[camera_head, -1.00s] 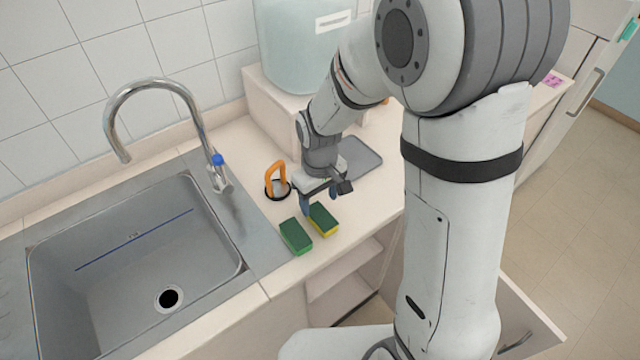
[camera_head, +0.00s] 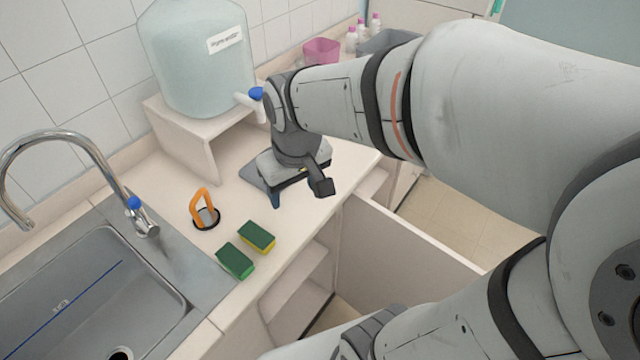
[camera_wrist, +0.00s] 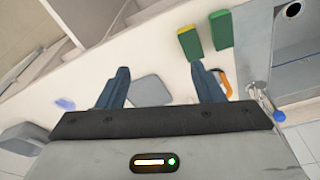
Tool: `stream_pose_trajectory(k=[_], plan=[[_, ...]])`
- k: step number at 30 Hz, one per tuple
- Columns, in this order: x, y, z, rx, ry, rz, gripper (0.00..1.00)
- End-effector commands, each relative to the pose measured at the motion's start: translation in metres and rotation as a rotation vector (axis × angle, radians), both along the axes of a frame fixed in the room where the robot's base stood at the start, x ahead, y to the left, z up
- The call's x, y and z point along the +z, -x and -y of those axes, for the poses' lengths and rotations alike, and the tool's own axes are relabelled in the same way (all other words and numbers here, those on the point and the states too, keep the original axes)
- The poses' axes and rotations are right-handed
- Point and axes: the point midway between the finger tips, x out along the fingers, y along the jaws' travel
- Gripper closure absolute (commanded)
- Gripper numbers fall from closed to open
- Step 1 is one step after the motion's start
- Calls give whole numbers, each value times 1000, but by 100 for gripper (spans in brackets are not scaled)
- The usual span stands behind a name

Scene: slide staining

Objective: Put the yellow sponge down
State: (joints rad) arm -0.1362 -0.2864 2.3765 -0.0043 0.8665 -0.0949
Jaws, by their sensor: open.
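The yellow sponge (camera_head: 257,237) has a green top and a yellow lower layer. It lies flat on the counter in the head view, beside a second sponge (camera_head: 235,261) with a green top. In the wrist view the yellow sponge (camera_wrist: 189,43) and the green one (camera_wrist: 221,30) lie near the upper right, beyond my fingers. My gripper (camera_head: 297,192) is open and empty, above the counter to the right of the sponges and apart from them. Its two blue fingers (camera_wrist: 158,80) are spread in the wrist view.
An orange-handled item (camera_head: 204,210) stands behind the sponges. The sink (camera_head: 85,290) and faucet (camera_head: 60,136) are at left. A large water container (camera_head: 195,65) stands on a raised stand (camera_head: 185,140). A grey tray (camera_head: 258,178) lies near my gripper. Open shelves (camera_head: 293,277) are below the counter.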

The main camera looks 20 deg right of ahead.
Motion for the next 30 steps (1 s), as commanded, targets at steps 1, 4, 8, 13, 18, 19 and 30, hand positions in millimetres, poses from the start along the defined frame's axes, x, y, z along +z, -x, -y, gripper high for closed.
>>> stream_pose_trajectory(k=[1,4,8,13,18,19,30], plan=[[8,13,10,-49,-7,30,39],[16,34,24,-125,-17,67,39],[22,53,34,-193,-27,101,39],[23,62,41,-226,-31,115,39],[23,62,40,-226,-31,115,39],[23,62,40,-226,-31,115,39],[23,61,40,-224,-31,115,39]])
